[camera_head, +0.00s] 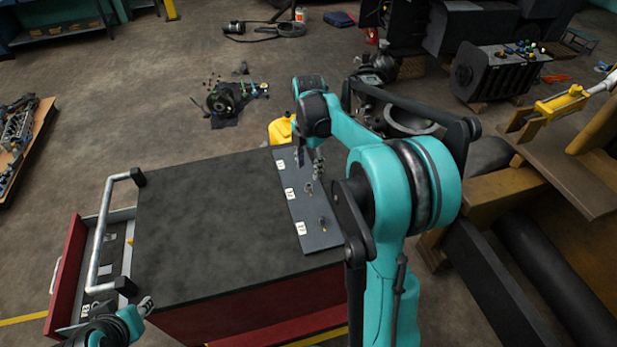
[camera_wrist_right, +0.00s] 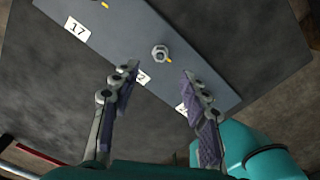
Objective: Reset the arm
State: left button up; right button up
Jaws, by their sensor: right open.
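My right gripper (camera_head: 309,162) hangs over the far end of a dark grey board on the cart. In the right wrist view it is open (camera_wrist_right: 161,80), its two fingers wide apart with nothing between the tips. A metal bolt or nut (camera_wrist_right: 160,52) with a yellow mark sits on the board (camera_wrist_right: 205,62), beyond the fingertips and apart from them. My left gripper (camera_head: 146,305) shows only in small part at the lower left of the head view, near the cart's front left corner; its opening cannot be made out.
The board (camera_head: 322,240) carries numbered white labels and small fasteners. It lies on the cart's black top (camera_head: 210,225), which is otherwise clear. A red drawer (camera_head: 68,270) stands open at the left, beside a metal handle (camera_head: 103,230). Forklift parts (camera_head: 575,185) crowd the right.

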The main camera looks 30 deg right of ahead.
jog(key=shift+r, duration=2.15)
